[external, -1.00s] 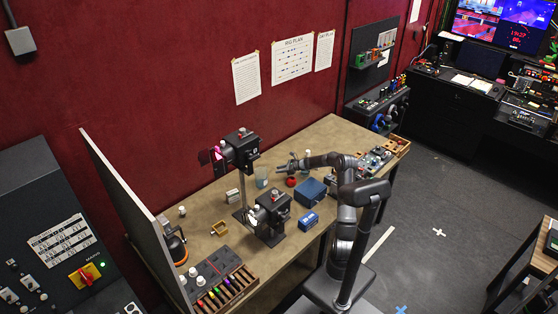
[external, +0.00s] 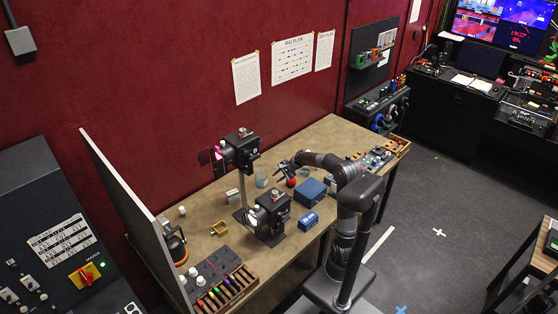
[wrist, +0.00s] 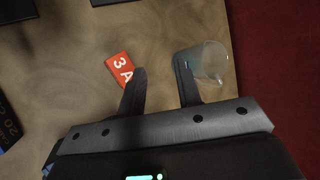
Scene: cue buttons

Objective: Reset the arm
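My gripper (external: 281,172) hangs over the worktable (external: 228,190), near the glass beaker (external: 261,177) and a red object (external: 291,182). In the wrist view my gripper (wrist: 160,76) is open, its two fingers apart with only tabletop between them. The red tile marked "3 A" (wrist: 119,69) lies just left of the left finger. The clear beaker (wrist: 211,62) is beside the right finger and partly behind it. My arm is bent, reaching from the table's front side toward its back.
A blue case (external: 310,189) and a small blue box (external: 308,220) sit close to my arm. Black camera-like devices (external: 270,215) stand left of them.

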